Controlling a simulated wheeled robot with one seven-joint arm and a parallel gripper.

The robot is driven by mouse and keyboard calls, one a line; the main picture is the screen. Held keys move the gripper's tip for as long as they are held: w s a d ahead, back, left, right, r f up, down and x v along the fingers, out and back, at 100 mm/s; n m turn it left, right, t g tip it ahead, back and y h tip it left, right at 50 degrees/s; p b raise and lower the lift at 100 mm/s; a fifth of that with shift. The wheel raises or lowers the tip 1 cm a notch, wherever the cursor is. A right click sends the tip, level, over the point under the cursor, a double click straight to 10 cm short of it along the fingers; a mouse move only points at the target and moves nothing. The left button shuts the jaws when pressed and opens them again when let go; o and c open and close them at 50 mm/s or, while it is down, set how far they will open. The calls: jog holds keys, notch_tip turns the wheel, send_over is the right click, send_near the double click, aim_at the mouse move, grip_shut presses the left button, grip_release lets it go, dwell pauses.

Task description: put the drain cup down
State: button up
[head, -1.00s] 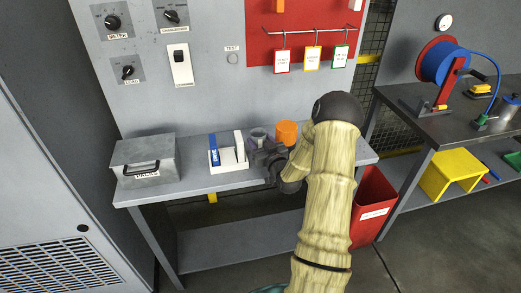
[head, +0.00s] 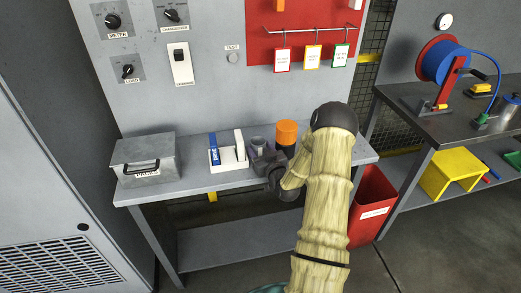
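The drain cup, a small translucent grey cup (head: 257,143), stands upright between the fingers of my gripper (head: 261,157), low over the steel bench (head: 190,185). The dark fingers hide its lower part, so I cannot tell whether its base touches the bench. My gripper appears shut on the cup; the finger contact itself is too small to see clearly.
Just left of the cup is a white holder (head: 229,165) with a blue item. Close on the right stands a dark cylinder with an orange top (head: 287,133). A grey metal box (head: 145,160) is at the left; a red bin (head: 371,205) stands right of the bench.

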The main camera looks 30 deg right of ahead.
jog(key=o, duration=0.3)
jog(key=shift+o, duration=0.2)
jog(key=shift+s+r, duration=0.1)
jog(key=shift+r, duration=0.05)
jog(key=s+a+b, duration=0.1)
jog(key=s+b, duration=0.1)
jog(key=s, duration=1)
jog(key=shift+b, duration=0.35)
jog(key=shift+w, duration=0.1)
